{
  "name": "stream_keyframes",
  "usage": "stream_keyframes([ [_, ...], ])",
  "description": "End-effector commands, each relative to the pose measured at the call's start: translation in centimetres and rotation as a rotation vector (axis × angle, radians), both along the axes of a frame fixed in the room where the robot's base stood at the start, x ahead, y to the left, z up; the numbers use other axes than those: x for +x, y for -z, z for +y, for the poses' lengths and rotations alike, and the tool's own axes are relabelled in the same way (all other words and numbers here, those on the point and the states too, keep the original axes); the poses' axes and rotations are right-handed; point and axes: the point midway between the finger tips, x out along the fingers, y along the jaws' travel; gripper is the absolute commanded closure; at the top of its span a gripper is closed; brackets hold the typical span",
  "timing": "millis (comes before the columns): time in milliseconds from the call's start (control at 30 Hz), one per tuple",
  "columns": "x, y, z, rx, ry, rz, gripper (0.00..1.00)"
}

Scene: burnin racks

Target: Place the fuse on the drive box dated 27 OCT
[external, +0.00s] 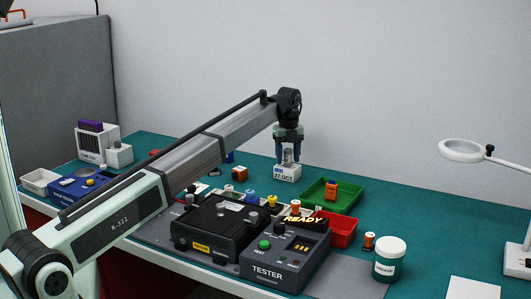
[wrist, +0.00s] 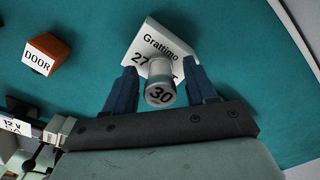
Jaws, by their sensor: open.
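The drive box dated 27 OCT (external: 287,173) is a small white box on the teal mat behind the black case. In the wrist view its white face (wrist: 150,42) reads "Grattimo" and "27", with the rest covered. A pale grey cylindrical fuse marked 30 (wrist: 160,93) appears to stand on the box; the exact contact is hard to see. My gripper (external: 288,150) points down above the box. In the wrist view its two blue fingers (wrist: 160,72) are open on either side of the fuse, with gaps showing.
An orange DOOR block (wrist: 46,54) lies left of the box. A green tray (external: 345,199) with an orange piece, a red tray (external: 342,232), a black case (external: 215,228) and a tester (external: 285,262) stand in front. The mat behind the box looks clear.

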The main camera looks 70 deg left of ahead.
Motion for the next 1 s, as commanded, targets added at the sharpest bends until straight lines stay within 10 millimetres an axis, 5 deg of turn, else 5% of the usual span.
stream_keyframes([
  [600,0.1,-10.0,0.1,0.001,0.0,-0.001,0.44],
  [1000,0.0,-11.9,0.0,0.0,0.0,0.0,0.44],
])
